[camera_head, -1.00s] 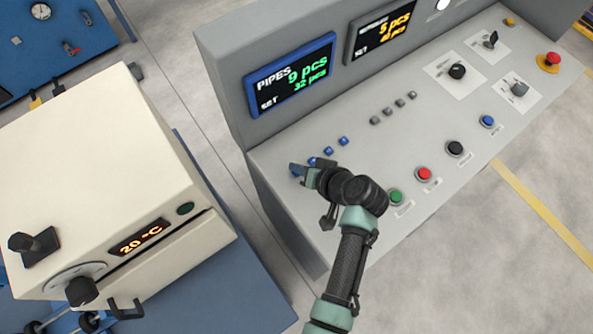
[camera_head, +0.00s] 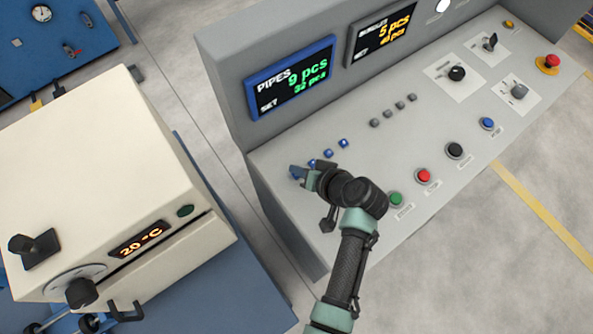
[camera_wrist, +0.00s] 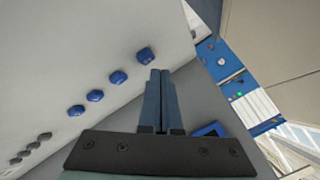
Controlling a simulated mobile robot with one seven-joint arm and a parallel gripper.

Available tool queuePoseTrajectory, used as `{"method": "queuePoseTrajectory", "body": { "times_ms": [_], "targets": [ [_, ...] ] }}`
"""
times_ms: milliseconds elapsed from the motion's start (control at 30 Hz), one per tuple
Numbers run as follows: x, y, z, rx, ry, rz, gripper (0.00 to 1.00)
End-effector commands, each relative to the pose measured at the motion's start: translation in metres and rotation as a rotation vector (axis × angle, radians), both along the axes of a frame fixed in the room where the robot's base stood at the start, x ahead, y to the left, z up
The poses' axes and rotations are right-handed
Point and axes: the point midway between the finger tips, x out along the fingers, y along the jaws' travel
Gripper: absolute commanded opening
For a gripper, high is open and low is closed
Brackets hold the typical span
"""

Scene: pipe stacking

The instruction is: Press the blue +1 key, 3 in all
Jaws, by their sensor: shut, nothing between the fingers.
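A row of several small blue keys (camera_head: 328,153) sits on the sloping grey console. They also show in the wrist view (camera_wrist: 118,76). No key label is readable, so I cannot tell which is +1. My gripper (camera_head: 296,171) is shut and empty, at the left end of the row. In the wrist view, its closed fingertips (camera_wrist: 160,72) point at the panel beside the end blue key (camera_wrist: 146,54). I cannot tell whether they touch it. The blue-framed PIPES display (camera_head: 291,77) reads 9 pcs in large green digits, with 32 pcs below.
A row of grey keys (camera_head: 388,112) lies right of the blue ones. Green (camera_head: 396,198), red (camera_head: 424,174), black (camera_head: 455,149) and blue (camera_head: 487,121) buttons line the front edge. A red emergency knob (camera_head: 551,62) is far right. A cream oven-like box (camera_head: 95,170) stands left.

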Motion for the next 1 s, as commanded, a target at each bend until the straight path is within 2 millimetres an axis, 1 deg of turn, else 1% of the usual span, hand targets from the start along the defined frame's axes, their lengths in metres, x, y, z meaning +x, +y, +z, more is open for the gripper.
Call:
{"method": "queuePoseTrajectory", "body": {
  "times_ms": [767, 1000],
  "targets": [
    [0.0000, 0.0000, -0.0002, 0.000, 0.000, 0.000, 0.00],
    [-0.0001, -0.0001, -0.0080, 0.000, 0.000, 0.000, 0.00]
  ]
}}
